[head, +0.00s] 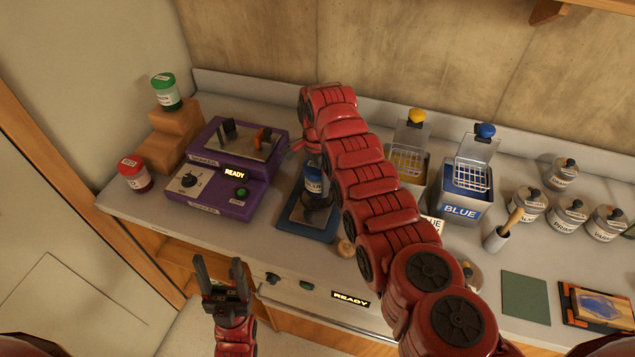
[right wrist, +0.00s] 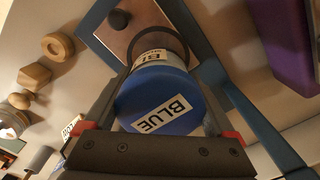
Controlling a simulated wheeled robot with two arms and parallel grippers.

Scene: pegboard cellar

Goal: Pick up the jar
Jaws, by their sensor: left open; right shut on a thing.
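A jar with a blue lid marked BLUE (right wrist: 160,98) fills the middle of the right wrist view. It also shows in the head view (head: 313,179), partly covered by my right arm. My right gripper (right wrist: 165,88) is shut on this jar, one finger on each side. The jar is over a blue-framed stand with a metal plate (head: 293,218); I cannot tell whether it touches the plate. My left gripper (head: 220,272) is open and empty, in front of the bench. A green-lidded jar (head: 167,92) stands on wooden steps, and a red-lidded jar (head: 134,173) stands below them.
A purple machine (head: 215,190) with a lit READY sign is left of the stand. Right of my arm are a yellow bin (head: 407,163), a blue bin (head: 462,190), a cup with a brush (head: 497,238) and several grey-lidded jars (head: 570,211). A green mat (head: 525,297) lies at front right.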

